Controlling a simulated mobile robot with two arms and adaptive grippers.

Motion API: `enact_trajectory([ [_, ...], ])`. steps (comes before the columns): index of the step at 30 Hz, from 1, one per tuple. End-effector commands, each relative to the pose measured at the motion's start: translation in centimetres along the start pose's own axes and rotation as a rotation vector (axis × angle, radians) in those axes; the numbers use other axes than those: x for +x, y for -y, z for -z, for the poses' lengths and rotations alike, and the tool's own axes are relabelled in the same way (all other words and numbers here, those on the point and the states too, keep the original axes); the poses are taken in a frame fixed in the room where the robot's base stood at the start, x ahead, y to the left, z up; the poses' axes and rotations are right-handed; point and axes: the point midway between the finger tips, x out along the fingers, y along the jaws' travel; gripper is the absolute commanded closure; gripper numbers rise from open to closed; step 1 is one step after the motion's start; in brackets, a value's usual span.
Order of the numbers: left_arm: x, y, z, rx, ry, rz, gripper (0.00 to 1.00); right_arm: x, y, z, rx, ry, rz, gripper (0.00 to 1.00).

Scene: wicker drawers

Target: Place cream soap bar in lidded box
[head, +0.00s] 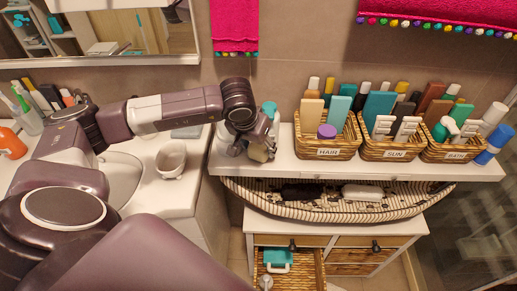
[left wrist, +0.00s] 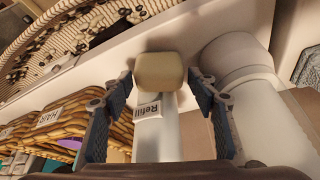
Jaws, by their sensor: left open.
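A cream block with rounded edges, which looks like the cream soap bar (left wrist: 159,72), shows between the open fingertips of my left gripper (left wrist: 161,86) in the left wrist view. A white container marked "Refill" (left wrist: 155,138) is right beside or under it; I cannot tell whether they are joined. In the head view the left gripper (head: 262,143) is over the left end of the white shelf, with the cream block (head: 259,153) at its tips. No clear contact with the fingers shows. I cannot identify a lidded box for certain. My right gripper is out of view.
Wicker baskets marked HAIR (head: 328,153), SUN (head: 393,155) and BATH hold bottles on the shelf (head: 290,166). A striped sling (head: 335,212) hangs below. A wicker drawer (head: 302,268) stands open with a teal-and-white item (head: 277,259) inside. A white cup (head: 171,160) stands by the sink.

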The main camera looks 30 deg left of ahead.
Motion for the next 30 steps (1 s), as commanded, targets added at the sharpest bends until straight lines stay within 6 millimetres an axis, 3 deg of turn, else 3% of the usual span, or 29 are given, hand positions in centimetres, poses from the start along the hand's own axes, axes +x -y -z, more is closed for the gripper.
enact_trajectory([
  [10, 1.0, -0.06, -0.11, 0.001, 0.001, -0.001, 0.47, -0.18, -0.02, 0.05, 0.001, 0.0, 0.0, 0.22],
  [20, 0.94, -0.06, -0.06, 0.001, 0.0, -0.002, 0.84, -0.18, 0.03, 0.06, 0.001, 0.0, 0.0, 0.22],
  [30, 0.48, 0.1, 0.19, -0.005, -0.001, 0.0, 0.85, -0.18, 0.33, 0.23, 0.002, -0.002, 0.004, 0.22],
])
